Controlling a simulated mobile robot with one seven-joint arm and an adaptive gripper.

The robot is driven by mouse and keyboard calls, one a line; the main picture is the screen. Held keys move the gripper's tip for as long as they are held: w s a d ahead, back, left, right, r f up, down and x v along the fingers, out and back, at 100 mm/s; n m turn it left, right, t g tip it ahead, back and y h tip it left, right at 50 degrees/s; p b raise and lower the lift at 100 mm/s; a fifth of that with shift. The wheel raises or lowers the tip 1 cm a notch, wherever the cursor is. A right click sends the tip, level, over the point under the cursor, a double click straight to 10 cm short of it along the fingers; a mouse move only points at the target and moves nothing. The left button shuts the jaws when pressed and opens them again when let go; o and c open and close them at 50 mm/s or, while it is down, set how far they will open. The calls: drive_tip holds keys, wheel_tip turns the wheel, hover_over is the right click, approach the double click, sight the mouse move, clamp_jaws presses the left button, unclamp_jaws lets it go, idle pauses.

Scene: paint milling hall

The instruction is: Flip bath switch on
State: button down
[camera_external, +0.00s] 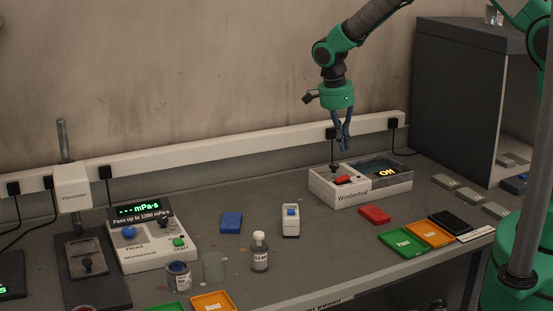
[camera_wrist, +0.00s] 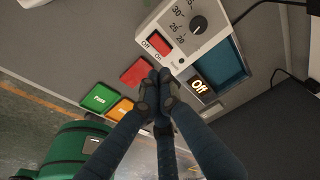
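The white bath unit (camera_external: 340,194) stands at the back right of the bench. Its red rocker switch (camera_external: 344,180) also shows in the wrist view (camera_wrist: 158,44), with On and Off printed beside it. The bath's small display (camera_wrist: 199,86) reads "Off" in the wrist view. The dark basin (camera_wrist: 222,66) is beside the controls, and a black dial (camera_wrist: 198,25) has temperature marks. My gripper (camera_external: 343,147) hangs above the bath, apart from the switch. In the wrist view its fingertips (camera_wrist: 156,90) are together, with nothing visible between them.
A red block (camera_external: 374,215), a green Pass tray (camera_external: 403,241) and an orange tray (camera_external: 430,233) lie in front of the bath. A white device with a blue button (camera_external: 291,220) stands to its left. A grey cabinet (camera_external: 460,100) rises at the right.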

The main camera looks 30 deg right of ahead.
hover_over(348, 184)
drive_tip(key=f, duration=0.9)
drive_tip(key=shift+w+a, duration=0.25)
drive_tip(key=shift+w, duration=0.05)
drive_tip(key=shift+d+f, duration=0.1)
drive_tip(key=shift+f, duration=0.05)
drive_tip(key=shift+d+f+y, duration=0.2)
drive_tip(key=shift+f+y, duration=0.05)
drive_tip(key=shift+y, duration=0.25)
drive_tip(key=shift+s+d+f+y, duration=0.2)
drive_tip(key=shift+d+y, duration=0.15)
drive_tip(key=shift+y, duration=0.45)
drive_tip(key=shift+a, duration=0.1)
drive_tip(key=shift+f, duration=0.1)
drive_tip(key=shift+a, duration=0.1)
